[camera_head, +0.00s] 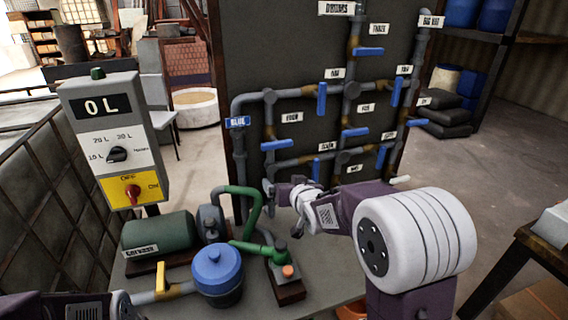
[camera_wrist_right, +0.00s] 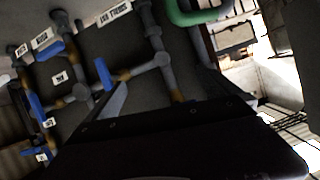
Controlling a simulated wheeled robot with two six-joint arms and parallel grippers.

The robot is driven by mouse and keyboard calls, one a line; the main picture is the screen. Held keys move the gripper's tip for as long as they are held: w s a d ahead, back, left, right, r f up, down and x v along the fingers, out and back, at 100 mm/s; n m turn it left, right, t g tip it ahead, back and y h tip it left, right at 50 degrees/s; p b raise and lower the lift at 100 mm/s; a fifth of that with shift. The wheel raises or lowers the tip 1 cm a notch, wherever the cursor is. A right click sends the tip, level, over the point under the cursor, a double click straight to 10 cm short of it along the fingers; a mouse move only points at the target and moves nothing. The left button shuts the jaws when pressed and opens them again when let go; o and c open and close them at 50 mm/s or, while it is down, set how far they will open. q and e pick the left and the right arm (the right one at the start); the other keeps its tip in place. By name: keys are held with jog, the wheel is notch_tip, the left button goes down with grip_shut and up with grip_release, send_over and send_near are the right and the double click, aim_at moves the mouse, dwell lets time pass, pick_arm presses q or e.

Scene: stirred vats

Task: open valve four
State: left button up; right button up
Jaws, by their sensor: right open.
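The valve whose small label (camera_head: 292,117) seems to read FOUR has a blue handle (camera_head: 275,145) lying roughly level on the left part of the grey pipe panel. My right gripper (camera_head: 274,192) is below that handle, in front of the panel's lower left pipes, and apart from the handle. It is open, with nothing seen between its fingers. In the right wrist view, a blue handle (camera_wrist_right: 104,75) shows beside one finger; I cannot tell which valve it is. My left gripper is out of view.
Several other blue handles, such as a level one (camera_head: 369,51) and an upright one (camera_head: 322,98), sit on the panel. A green pump (camera_head: 158,234), a blue-lidded vessel (camera_head: 217,270) and a green pipe (camera_head: 250,200) stand left of my right arm. A control box (camera_head: 108,150) reads 0 L.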

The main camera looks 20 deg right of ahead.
aim_at(278, 146)
notch_tip(278, 146, up, 7)
jog(key=w+t+b, duration=0.2)
jog(key=w+t, duration=0.1)
jog(key=t, duration=0.1)
jog(key=shift+y, duration=0.3)
jog(key=w+p, duration=0.2)
jog(key=w, duration=0.7)
jog(key=shift+w, duration=0.2)
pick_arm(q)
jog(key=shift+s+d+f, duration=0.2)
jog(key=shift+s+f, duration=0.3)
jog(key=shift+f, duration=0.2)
pick_arm(e)
jog(key=shift+d, duration=0.1)
jog(key=shift+c, duration=0.3)
jog(key=shift+f, duration=0.1)
jog(key=c, duration=1)
